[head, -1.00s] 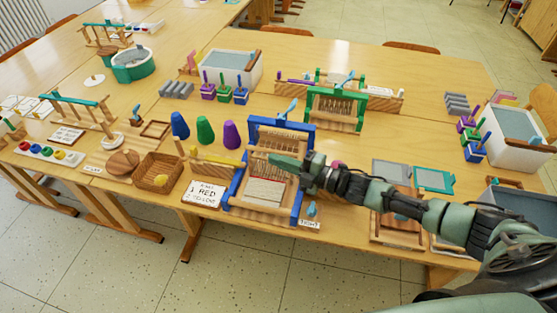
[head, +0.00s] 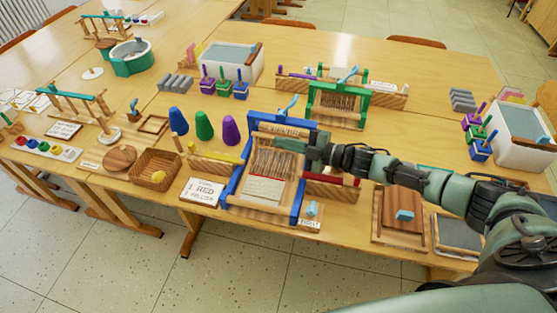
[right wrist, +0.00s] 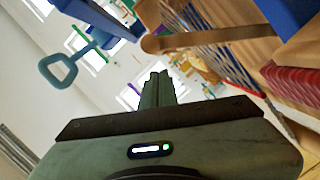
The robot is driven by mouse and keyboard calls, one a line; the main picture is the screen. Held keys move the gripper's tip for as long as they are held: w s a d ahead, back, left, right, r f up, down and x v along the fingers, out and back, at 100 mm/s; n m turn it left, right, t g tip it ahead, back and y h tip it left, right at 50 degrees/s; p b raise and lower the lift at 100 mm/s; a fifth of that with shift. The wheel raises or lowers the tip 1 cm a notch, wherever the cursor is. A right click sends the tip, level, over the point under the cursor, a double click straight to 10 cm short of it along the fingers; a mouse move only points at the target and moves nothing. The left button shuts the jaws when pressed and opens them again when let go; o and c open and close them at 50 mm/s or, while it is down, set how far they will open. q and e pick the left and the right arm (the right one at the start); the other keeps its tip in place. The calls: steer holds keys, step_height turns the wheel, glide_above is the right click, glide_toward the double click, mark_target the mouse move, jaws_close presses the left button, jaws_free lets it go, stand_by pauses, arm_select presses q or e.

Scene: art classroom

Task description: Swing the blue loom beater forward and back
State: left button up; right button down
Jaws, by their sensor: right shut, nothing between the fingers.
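The blue-framed loom (head: 238,182) stands on the near table at the middle of the head view, with a light blue handle (head: 287,110) at its top back. Pale warp threads and a red-edged woven piece (head: 264,188) show inside it. My right gripper (head: 311,148) is shut and empty at the loom's upper right side; I cannot tell whether it touches the beater. In the right wrist view the shut fingers (right wrist: 157,90) point past a rounded wooden bar (right wrist: 205,36), with the light blue handle (right wrist: 60,68) at left. My left gripper is not in view.
A green loom (head: 338,108) stands behind the blue one. Purple, green and blue cones (head: 204,126) and a basket (head: 157,170) stand to its left. A holder with a red shuttle (head: 335,179) is close on its right, under my arm.

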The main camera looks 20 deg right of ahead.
steer(key=shift+w+d+f+b, duration=0.3)
steer(key=shift+w+d+b, duration=0.2)
steer(key=shift+w+b, duration=0.15)
steer(key=shift+w, duration=0.1)
